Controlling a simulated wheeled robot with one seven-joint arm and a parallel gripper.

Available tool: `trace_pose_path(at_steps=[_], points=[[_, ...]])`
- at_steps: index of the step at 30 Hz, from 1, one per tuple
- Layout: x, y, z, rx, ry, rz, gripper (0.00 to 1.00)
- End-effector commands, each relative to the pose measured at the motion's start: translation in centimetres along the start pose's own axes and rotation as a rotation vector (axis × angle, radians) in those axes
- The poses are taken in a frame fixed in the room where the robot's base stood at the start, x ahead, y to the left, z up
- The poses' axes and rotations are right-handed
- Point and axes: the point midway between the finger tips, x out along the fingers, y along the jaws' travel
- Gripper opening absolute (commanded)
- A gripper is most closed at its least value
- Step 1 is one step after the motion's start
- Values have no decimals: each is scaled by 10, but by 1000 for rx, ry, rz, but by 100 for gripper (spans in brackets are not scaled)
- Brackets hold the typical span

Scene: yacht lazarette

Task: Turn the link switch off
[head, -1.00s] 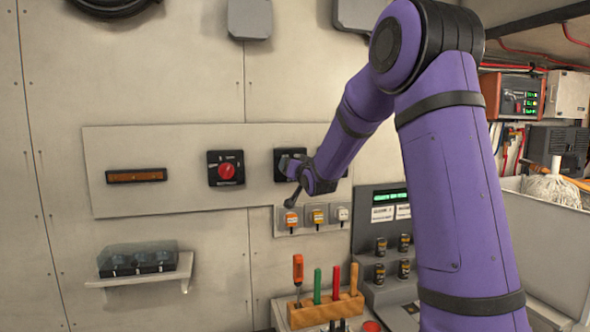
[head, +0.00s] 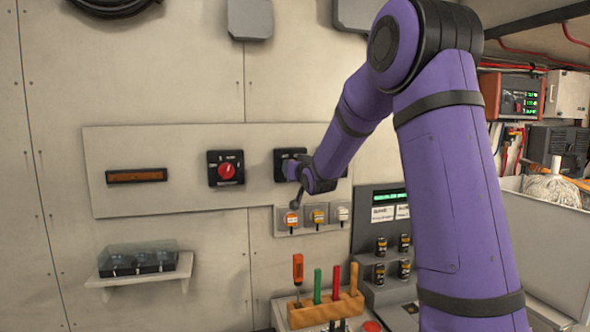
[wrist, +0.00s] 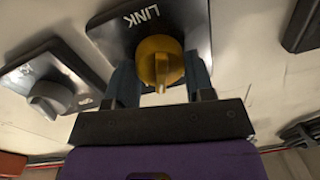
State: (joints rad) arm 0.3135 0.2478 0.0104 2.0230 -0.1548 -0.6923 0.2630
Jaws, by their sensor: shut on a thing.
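The link switch has a yellow knob (wrist: 160,62) on a black plate (wrist: 130,28) lettered LINK, seen in the wrist view. My gripper (wrist: 160,88) has one finger on each side of the knob and is shut on it. The knob's ridge points toward my palm in that view. In the head view the switch's black plate (head: 283,156) shows behind my gripper (head: 290,170). The knob itself is hidden there.
A red rotary switch (head: 226,170) is on the panel to the left. A grey knob (wrist: 50,98) sits beside the link plate in the wrist view. A tool block (head: 325,311) stands lower down.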

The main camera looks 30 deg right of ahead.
Motion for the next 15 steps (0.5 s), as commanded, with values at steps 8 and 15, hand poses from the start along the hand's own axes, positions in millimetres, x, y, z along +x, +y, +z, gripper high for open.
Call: trace_pose_path(at_steps=[8,15], points=[[0,-2,-1,-251,-17,5,25],[0,-3,-1,-476,-34,10,25]])
